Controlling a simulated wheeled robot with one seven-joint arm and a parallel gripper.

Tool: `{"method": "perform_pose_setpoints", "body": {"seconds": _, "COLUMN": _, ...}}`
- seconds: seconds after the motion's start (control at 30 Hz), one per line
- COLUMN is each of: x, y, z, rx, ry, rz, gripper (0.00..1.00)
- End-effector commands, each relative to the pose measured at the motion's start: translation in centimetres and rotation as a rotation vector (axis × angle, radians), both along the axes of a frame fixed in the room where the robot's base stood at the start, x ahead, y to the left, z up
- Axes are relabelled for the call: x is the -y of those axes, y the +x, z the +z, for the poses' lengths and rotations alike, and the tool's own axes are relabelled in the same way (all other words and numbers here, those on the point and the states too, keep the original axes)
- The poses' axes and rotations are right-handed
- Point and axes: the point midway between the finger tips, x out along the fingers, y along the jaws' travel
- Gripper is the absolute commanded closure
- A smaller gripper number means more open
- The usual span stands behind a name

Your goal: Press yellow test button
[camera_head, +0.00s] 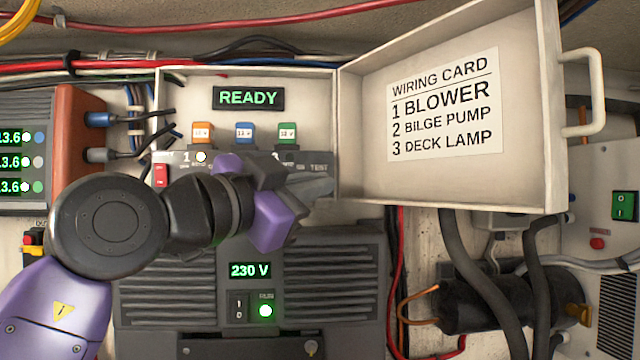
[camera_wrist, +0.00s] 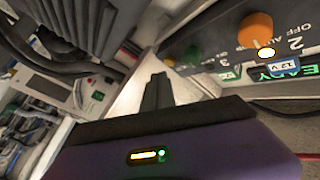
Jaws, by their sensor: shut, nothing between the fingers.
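I cannot tell whether the fingertips touch the panel.
The box's open lid (camera_head: 445,190) with a wiring card (camera_head: 444,105) stands to the right. A READY display (camera_head: 248,98) is above the panel. A grey 230 V unit (camera_head: 345,265) lies below. Hoses (camera_head: 480,265) and cables run at the lower right.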

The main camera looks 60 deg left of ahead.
Motion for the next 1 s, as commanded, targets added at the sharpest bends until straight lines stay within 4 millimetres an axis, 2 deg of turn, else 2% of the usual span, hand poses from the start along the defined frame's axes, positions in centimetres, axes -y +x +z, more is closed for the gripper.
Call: {"method": "perform_pose_setpoints", "body": {"seconds": 1.0, "x": -0.75, "y": 0.37, "z": 0.03, "rx": 0.000, "ry": 0.000, "rz": 0.000, "gripper": 1.00}}
